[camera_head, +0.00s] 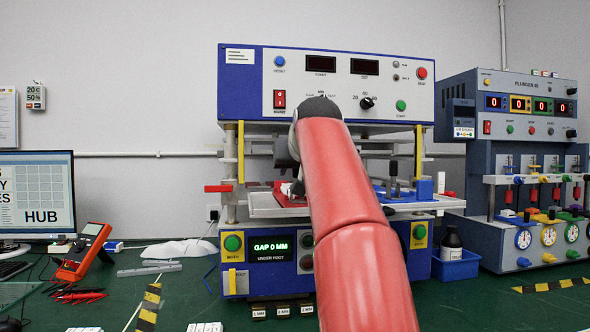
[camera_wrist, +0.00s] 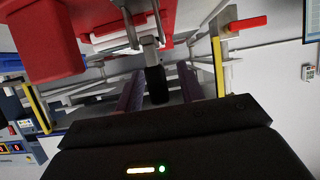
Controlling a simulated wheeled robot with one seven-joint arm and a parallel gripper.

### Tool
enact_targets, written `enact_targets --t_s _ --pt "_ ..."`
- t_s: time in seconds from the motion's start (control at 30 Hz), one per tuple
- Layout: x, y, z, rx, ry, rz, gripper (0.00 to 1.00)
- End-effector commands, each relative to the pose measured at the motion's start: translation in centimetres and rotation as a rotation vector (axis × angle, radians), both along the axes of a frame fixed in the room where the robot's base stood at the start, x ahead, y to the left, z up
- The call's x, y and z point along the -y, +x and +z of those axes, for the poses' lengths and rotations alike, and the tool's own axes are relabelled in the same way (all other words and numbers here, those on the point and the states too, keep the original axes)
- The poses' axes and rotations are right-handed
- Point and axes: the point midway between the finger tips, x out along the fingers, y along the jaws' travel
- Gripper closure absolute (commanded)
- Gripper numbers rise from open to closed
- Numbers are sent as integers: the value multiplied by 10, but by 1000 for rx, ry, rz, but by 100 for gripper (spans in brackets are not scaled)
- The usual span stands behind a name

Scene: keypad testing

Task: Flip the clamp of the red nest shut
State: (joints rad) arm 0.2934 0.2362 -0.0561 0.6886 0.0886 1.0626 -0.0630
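The red nest (camera_head: 281,196) sits on the sliding tray of the blue test machine, left of my red arm. My arm hides much of it. In the wrist view red parts of it show at the top (camera_wrist: 100,18). Its metal clamp (camera_wrist: 148,42) ends in a black handle grip (camera_wrist: 157,86). My gripper (camera_wrist: 160,72) is open: two dark purplish fingers stand on either side of the grip, with gaps visible. I cannot tell the depth between grip and fingers. In the head view the fingers are hidden behind my arm.
The blue nest (camera_head: 422,189) and a dark upright handle (camera_head: 393,171) stand at the tray's right. A red handle (camera_head: 218,188) sticks out left. Yellow posts (camera_head: 241,152) flank the opening under the machine's upper panel (camera_head: 325,83). A plunger tester (camera_head: 527,150) stands at right.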

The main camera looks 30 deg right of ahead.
Motion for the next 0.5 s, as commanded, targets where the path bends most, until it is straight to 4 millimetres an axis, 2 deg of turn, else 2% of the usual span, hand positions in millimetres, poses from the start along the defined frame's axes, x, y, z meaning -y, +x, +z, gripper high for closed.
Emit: enact_targets --t_s 0.3,0.5 --pt "-13 -45 21 2 -1 0 62" --pt "-18 -64 29 0 0 0 62"
